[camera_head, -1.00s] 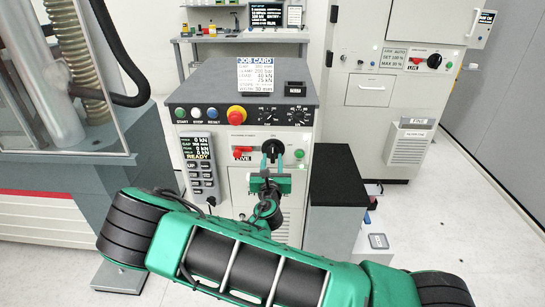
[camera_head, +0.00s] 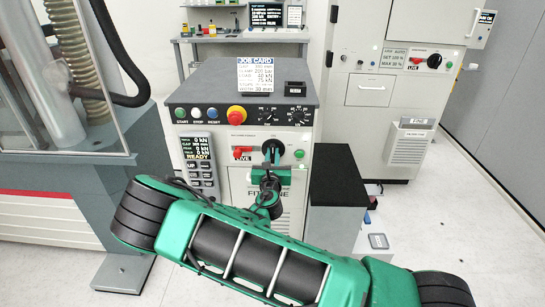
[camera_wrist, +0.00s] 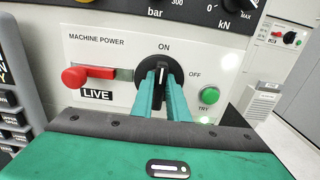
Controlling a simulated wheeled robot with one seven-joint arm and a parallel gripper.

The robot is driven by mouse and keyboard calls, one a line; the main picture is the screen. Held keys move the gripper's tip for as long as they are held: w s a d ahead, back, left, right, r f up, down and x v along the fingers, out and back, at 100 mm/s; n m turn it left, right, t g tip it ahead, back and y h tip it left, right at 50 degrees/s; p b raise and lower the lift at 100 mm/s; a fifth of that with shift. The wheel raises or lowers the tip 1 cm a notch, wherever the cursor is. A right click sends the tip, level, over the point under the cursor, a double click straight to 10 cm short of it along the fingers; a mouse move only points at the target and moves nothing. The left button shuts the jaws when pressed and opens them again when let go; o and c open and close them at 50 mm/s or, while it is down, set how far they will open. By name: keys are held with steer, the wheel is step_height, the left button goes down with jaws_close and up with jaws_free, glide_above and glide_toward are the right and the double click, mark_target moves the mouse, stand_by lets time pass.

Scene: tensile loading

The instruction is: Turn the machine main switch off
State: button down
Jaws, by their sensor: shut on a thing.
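The machine main switch is a black rotary knob (camera_wrist: 160,66) on the white MACHINE POWER panel; it also shows in the head view (camera_head: 272,146). Its white mark stands about upright, towards the ON label (camera_wrist: 164,47). The OFF label (camera_wrist: 195,74) is to its right. My gripper (camera_wrist: 162,84) is shut on the knob's grip, one teal finger on each side; in the head view my gripper (camera_head: 270,166) reaches the knob from the front. The fingers hide the knob's lower part.
A red lever (camera_wrist: 75,76) lies left of the knob, above a LIVE label (camera_wrist: 96,95). A green TRY button (camera_wrist: 209,95) is close on the right. A red emergency knob (camera_head: 237,115) is above. A black-topped block (camera_head: 337,180) stands to the right.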

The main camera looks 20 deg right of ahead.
steer(key=m, duration=0.4)
steer(key=shift+s+d+f+m, duration=0.1)
steer(key=shift+d+m, duration=0.1)
steer(key=shift+m, duration=0.1)
steer(key=shift+s+d+f+m, duration=0.1)
steer(key=shift+f+m, duration=0.1)
steer(key=shift+m, duration=2.05)
steer(key=shift+d+f+m, duration=0.1)
steer(key=shift+f+m, duration=0.15)
steer(key=shift+m, duration=1.95)
steer(key=shift+s+d+f+m, duration=0.1)
steer(key=shift+f+m, duration=0.1)
steer(key=shift+m, duration=2.05)
steer(key=c, duration=1.7)
jaws_free()
steer(key=shift+r, duration=0.1)
